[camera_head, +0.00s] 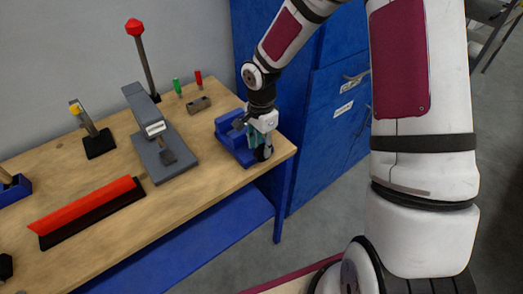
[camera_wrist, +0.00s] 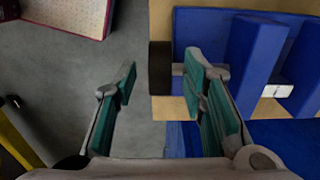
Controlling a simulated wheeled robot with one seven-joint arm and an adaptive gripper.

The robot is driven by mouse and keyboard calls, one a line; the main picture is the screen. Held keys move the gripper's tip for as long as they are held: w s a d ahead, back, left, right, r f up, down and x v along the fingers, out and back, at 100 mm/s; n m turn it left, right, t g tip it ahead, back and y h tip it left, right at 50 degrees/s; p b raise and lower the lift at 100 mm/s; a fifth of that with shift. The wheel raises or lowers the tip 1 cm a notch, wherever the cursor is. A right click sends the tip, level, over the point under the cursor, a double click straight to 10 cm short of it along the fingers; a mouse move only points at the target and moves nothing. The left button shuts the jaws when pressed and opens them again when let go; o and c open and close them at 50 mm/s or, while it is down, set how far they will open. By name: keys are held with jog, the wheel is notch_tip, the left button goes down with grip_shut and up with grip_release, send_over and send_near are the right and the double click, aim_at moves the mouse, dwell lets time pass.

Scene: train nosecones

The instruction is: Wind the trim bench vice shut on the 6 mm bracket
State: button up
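The blue bench vice (camera_head: 232,145) stands at the right end of the wooden bench. In the wrist view its blue jaws (camera_wrist: 248,58) fill the right side, with a gap between them. A small pale metal piece (camera_wrist: 277,91) shows in that gap; I cannot tell for sure that it is the bracket. A dark round knob (camera_wrist: 160,68) on a short grey shaft sticks out from the vice. My gripper (camera_wrist: 160,85) is open, its green-padded fingers apart. The knob appears between the fingertips or just beyond them. In the head view my gripper (camera_head: 258,140) is beside the vice and partly hides it.
A grey lever press (camera_head: 165,150), a red-headed lever (camera_head: 137,30), a small grey block (camera_head: 198,104) and a red strip (camera_head: 85,208) stand or lie farther left on the bench. Blue cabinets (camera_head: 325,110) are behind. The floor beyond the bench end is clear.

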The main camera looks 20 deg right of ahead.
aim_at(262, 147)
jog(key=shift+f, duration=1.55)
grip_shut()
jog(key=y, duration=0.1)
jog(key=g+y, duration=0.1)
jog(key=y, duration=0.1)
jog(key=shift+w+d+r+y, duration=0.1)
jog(key=shift+w+d+y, duration=0.05)
jog(key=shift+d+y, duration=0.2)
jog(key=y, duration=0.1)
jog(key=g+y+b, duration=0.1)
jog(key=y, duration=0.1)
jog(key=y+b, duration=0.1)
jog(key=y, duration=0.1)
jog(key=shift+w+d+g, duration=0.25)
jog(key=shift+d+g, duration=0.05)
jog(key=y+b, duration=0.1)
jog(key=g+y+b, duration=0.1)
jog(key=y+b, duration=0.1)
jog(key=g+y+b, duration=0.1)
jog(key=y+b, duration=0.1)
jog(key=shift+w+d+f, duration=0.1)
jog(key=shift+d+f, duration=0.15)
jog(key=shift+f, duration=0.15)
jog(key=g+y+b, duration=0.1)
jog(key=y+b, duration=0.3)
jog(key=shift+d+f, duration=0.1)
